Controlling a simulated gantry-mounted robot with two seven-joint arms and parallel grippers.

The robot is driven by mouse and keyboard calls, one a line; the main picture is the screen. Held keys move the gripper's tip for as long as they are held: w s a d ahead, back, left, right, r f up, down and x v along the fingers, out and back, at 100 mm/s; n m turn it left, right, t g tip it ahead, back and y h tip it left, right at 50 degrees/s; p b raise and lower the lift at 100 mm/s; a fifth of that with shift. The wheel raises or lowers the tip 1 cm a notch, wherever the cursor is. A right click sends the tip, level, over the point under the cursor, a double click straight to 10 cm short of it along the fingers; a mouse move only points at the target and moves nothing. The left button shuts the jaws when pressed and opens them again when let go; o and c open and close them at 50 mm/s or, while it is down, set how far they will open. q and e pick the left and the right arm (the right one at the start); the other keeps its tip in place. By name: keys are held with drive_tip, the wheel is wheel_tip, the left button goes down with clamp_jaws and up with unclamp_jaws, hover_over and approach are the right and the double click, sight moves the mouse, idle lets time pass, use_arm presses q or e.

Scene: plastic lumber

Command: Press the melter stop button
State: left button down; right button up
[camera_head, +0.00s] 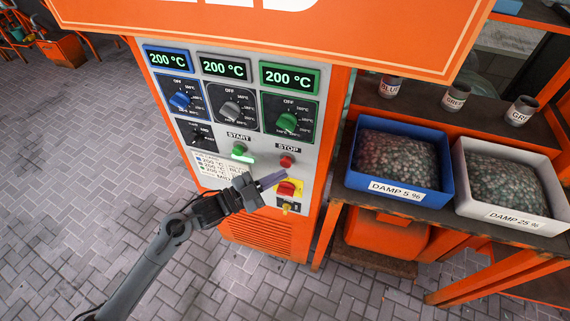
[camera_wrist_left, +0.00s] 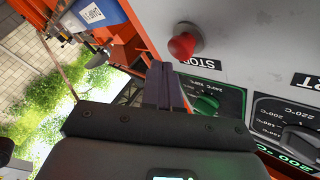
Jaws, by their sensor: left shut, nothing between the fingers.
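The melter's stop button (camera_head: 286,161) is a small red button under the STOP label (camera_head: 289,148) on the grey front panel. In the left wrist view it is a red knob (camera_wrist_left: 183,45) above the fingertips and slightly to the right, with the label upside down beside it. My left gripper (camera_head: 284,174) is shut and empty. Its fingertips appear just below the stop button in the head view; the button is not covered. In the left wrist view the shut fingers (camera_wrist_left: 161,70) point toward the panel. I cannot tell the exact gap. My right gripper is not in view.
A green-lit start button (camera_head: 241,152) lies left of the stop button. A red switch on yellow (camera_head: 288,188) lies just below the fingers. Three dials and green 200 °C displays (camera_head: 289,77) are above. A blue bin (camera_head: 440,165) and a white bin (camera_head: 462,185) stand on the right.

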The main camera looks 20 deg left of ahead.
use_arm(q)
drive_tip(key=shift+w, duration=0.15)
idle(0.3)
drive_tip(key=shift+w, duration=0.3)
drive_tip(key=shift+w, duration=0.35)
idle(0.5)
drive_tip(key=shift+w, duration=0.15)
idle(0.5)
drive_tip(key=shift+s, duration=0.2)
drive_tip(key=shift+s+p, duration=0.5)
drive_tip(key=shift+s, duration=0.2)
drive_tip(key=shift+s, duration=0.1)
